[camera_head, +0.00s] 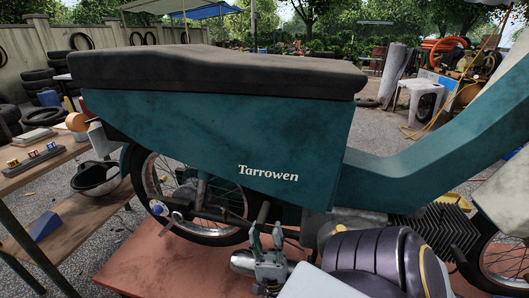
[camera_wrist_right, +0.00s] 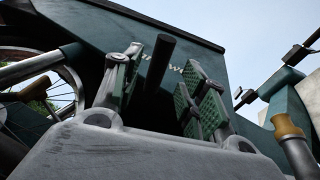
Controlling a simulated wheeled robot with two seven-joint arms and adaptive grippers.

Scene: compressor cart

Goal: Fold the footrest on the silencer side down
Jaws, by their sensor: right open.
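The teal motorbike marked Tarrowen (camera_head: 240,140) stands side-on, with its dark seat on top. A short dark peg that looks like the footrest (camera_head: 263,212) stands up below the side panel. In the right wrist view, the dark peg (camera_wrist_right: 160,58) rises between the green finger pads, with visible space on both sides. My right gripper (camera_head: 266,232) is open around or just in front of it; contact cannot be told. It also shows in the right wrist view (camera_wrist_right: 162,72). A shiny cylinder (camera_head: 243,262), perhaps the silencer, lies left of the gripper. My left gripper is not in view.
The bike stands over a reddish platform (camera_head: 150,262). The rear wheel (camera_head: 155,185) and finned engine (camera_head: 430,228) flank the gripper area. The side panel hangs close above.

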